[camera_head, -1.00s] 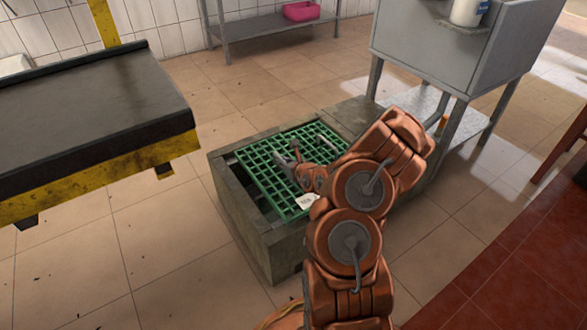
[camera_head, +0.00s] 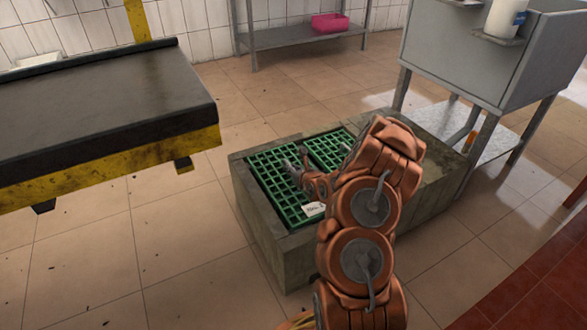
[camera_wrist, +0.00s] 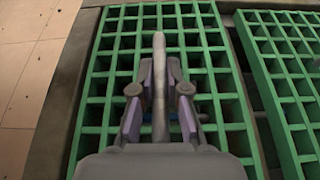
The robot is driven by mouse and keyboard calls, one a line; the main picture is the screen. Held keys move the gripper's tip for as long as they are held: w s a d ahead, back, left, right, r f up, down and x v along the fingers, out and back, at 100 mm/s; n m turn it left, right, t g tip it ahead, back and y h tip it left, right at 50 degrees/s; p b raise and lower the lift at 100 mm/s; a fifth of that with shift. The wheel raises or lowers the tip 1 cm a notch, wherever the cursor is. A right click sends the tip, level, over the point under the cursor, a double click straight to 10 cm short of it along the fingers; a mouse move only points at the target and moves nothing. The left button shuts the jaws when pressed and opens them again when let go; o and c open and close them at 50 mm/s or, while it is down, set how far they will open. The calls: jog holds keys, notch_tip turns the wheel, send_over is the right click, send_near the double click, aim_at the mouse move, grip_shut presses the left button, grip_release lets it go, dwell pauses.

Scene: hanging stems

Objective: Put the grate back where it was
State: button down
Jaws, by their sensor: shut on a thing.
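The green grate (camera_head: 270,177) lies over the left part of the opening in a concrete box (camera_head: 262,238). A white tag (camera_head: 314,209) shows at its near edge. My gripper (camera_head: 300,168) is low over this grate. In the wrist view my gripper (camera_wrist: 160,92) is shut on the grate's grey bar handle (camera_wrist: 159,48). The grate looks about level with the box rim; I cannot tell whether it is fully seated. A second green grate (camera_wrist: 290,70) lies beside it on the right, with a narrow dark gap between them. My arm hides part of both.
A black-topped table with a yellow edge (camera_head: 100,155) stands left. A grey metal sink stand (camera_head: 450,60) stands right, behind the box. A shelf with a pink tub (camera_head: 330,23) is at the back. Tiled floor left of the box is clear.

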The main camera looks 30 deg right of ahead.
jog(key=shift+f+p, duration=0.4)
jog(key=shift+p, duration=0.05)
dwell(0.3)
jog(key=c, duration=1.2)
grip_release()
jog(key=shift+f, duration=0.1)
jog(key=shift+r+b, duration=0.45)
jog(key=shift+b, duration=0.05)
jog(key=p+v, duration=0.4)
jog(key=v, duration=0.8)
jog(key=shift+d+r, duration=0.1)
